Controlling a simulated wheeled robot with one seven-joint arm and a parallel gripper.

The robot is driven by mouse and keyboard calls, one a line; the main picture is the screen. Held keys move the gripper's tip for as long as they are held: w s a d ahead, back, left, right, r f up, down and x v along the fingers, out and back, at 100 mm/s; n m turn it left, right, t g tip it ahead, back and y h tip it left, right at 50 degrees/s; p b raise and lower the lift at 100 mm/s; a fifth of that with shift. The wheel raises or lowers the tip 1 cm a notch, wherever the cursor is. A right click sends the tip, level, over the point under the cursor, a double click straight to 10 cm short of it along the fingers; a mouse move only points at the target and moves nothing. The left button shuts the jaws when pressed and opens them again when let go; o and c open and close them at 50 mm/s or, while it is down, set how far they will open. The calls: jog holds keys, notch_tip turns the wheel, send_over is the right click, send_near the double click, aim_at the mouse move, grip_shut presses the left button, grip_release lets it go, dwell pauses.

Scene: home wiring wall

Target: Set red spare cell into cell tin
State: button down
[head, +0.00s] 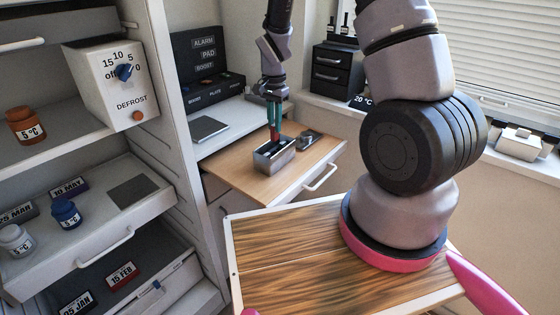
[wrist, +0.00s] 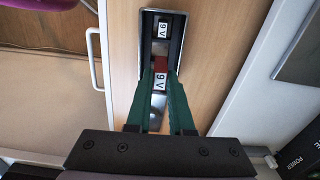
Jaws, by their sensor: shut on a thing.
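The cell tin (head: 265,160) is a grey metal open box on the pulled-out wooden drawer. It also shows in the wrist view (wrist: 143,42), with a dark cell labelled 9V (wrist: 163,30) in its far part. My gripper (head: 274,136) points down over the tin, its green fingers (wrist: 160,88) shut on the red spare cell (wrist: 161,68). The red cell's white 9V label faces the wrist camera. The cell is at the near end of the tin in the wrist view. I cannot tell whether its lower end is inside or just above the tin.
A small dark grey object (head: 309,140) lies right of the tin on the drawer (head: 232,166). A flat grey pad (head: 208,128) lies on the white surface behind left. The ALARM, PAD, BOOST box (head: 200,70) stands behind. Shelves with jars and a DEFROST dial panel (head: 112,85) are left.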

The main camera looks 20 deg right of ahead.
notch_tip(320, 180, down, 9)
jog(key=shift+r, duration=0.1)
dwell(0.3)
jog(key=c, duration=1.1)
grip_release()
